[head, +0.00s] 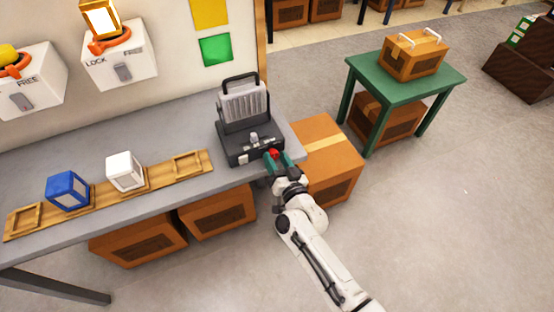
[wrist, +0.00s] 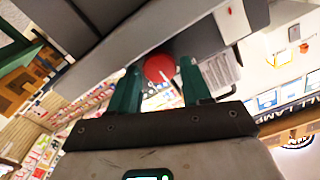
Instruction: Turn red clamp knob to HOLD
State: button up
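The red clamp knob (wrist: 160,68) is a round disc with a pale line on its face, on the front of a dark grey machine. In the head view it is a small red spot (head: 274,153) at the right end of the machine's base (head: 238,151). My gripper (wrist: 161,76) has two green fingers set apart, one on each side of the knob. They look close to its rim; I cannot tell whether they touch it. In the head view my gripper (head: 279,161) hides part of the knob. No HOLD marking is legible.
The machine stands at the right end of a grey workbench (head: 120,205). A wooden rack (head: 160,181) holds a blue block (head: 68,190) and a white block (head: 125,171). A cardboard box (head: 330,165) stands beside the bench. A green table (head: 440,80) is farther right. Open floor lies front right.

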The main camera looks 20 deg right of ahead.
jog(key=s, duration=1)
jog(key=shift+s+b, duration=0.35)
jog(key=shift+s, duration=0.05)
jog(key=shift+f+b, duration=0.1)
jog(key=shift+b, duration=0.2)
